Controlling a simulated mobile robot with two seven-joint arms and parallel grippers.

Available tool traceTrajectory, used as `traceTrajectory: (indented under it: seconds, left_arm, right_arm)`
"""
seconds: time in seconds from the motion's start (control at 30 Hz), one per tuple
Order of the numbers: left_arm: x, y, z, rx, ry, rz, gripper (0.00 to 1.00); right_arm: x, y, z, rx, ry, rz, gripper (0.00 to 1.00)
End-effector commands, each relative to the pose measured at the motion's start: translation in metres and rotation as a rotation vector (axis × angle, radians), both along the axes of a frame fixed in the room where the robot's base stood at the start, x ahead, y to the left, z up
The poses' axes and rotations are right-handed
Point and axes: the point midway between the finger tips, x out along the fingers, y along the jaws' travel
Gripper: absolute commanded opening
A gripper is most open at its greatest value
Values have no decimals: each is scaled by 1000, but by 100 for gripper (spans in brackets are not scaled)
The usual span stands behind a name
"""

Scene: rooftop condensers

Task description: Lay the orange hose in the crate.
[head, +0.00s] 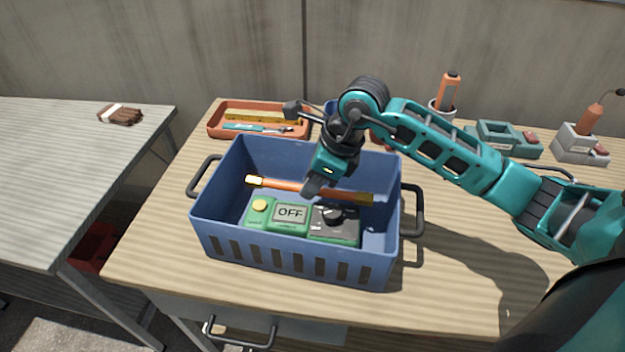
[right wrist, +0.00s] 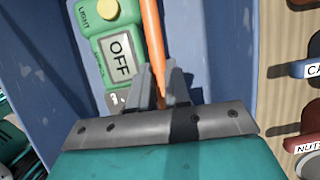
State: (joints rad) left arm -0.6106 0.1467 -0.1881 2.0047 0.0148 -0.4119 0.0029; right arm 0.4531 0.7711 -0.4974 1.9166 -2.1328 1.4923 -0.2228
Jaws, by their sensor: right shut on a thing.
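The blue crate (head: 300,262) stands on the wooden workbench. The orange hose (head: 283,185), a straight tube with brass-coloured ends, spans the inside of the crate from left to right. My right gripper (head: 311,190) reaches down into the crate and is shut on the hose near its middle. In the right wrist view the hose (right wrist: 152,45) runs up from between the fingers (right wrist: 160,92). A green meter (head: 275,215) with an OFF display lies on the crate floor, below the hose in the picture. Whether the hose touches it I cannot tell. My left gripper is out of view.
An orange tray (head: 215,128) with tools is behind the crate. A cup with an orange-handled tool (head: 449,90), a teal device (head: 505,138) and a grey holder (head: 580,145) stand at the back right. Brown gloves (head: 120,115) lie on the left table. The bench's front right is clear.

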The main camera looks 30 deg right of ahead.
Motion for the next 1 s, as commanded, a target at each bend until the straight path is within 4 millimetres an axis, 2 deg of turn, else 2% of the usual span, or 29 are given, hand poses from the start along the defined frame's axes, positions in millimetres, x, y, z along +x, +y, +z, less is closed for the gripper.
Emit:
traceTrajectory:
  seconds: [0.13, 0.17, 0.4, 0.63, 0.77, 0.87, 1.0]
  left_arm:
    - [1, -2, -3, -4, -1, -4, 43]
    - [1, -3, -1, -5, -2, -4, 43]
    - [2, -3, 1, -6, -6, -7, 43]
    - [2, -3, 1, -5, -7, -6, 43]
    - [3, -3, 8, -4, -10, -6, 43]
    - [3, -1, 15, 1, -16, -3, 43]
    - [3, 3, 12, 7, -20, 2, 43]
  right_arm:
    - [0, 0, -6, 0, -1, 0, 0]
    - [0, 0, -5, 0, 0, -1, 19]
    - [0, 0, -4, 0, 0, 0, 42]
    - [0, 0, -4, 0, 0, 0, 43]
    - [0, 0, 3, 1, -1, 0, 43]
    - [0, 0, 14, 1, -2, 1, 43]
    - [-8, -11, 42, -4, -6, 0, 43]
